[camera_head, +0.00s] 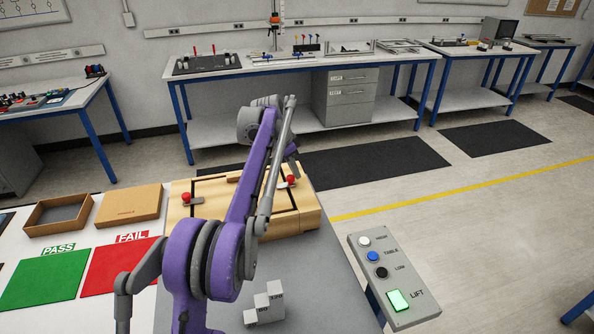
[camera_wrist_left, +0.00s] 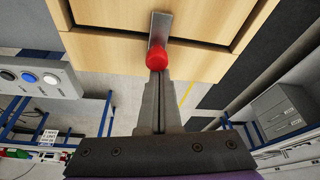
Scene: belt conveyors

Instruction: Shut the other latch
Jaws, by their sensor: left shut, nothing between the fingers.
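A light wooden box (camera_head: 190,185) with dark seams lies on the bench and carries two metal latches with red knobs. The left latch knob (camera_head: 186,196) is at the box's left side. The right latch knob (camera_head: 292,180) is at its right side, beside my left gripper (camera_head: 291,168). In the left wrist view this red knob (camera_wrist_left: 157,57) sits on a grey latch plate (camera_wrist_left: 160,28) that crosses a dark seam. My left gripper's fingers (camera_wrist_left: 157,78) are shut and empty, their tips at the knob; I cannot tell whether they touch. My arm hides the box's middle. My right gripper is out of view.
Left of the box are an open cardboard box (camera_head: 38,217), a closed one (camera_head: 130,205), a green PASS mat (camera_head: 45,282) and a red FAIL mat (camera_head: 112,272). A button panel (camera_head: 390,272) stands right. Grey stepped blocks (camera_head: 265,308) lie in front.

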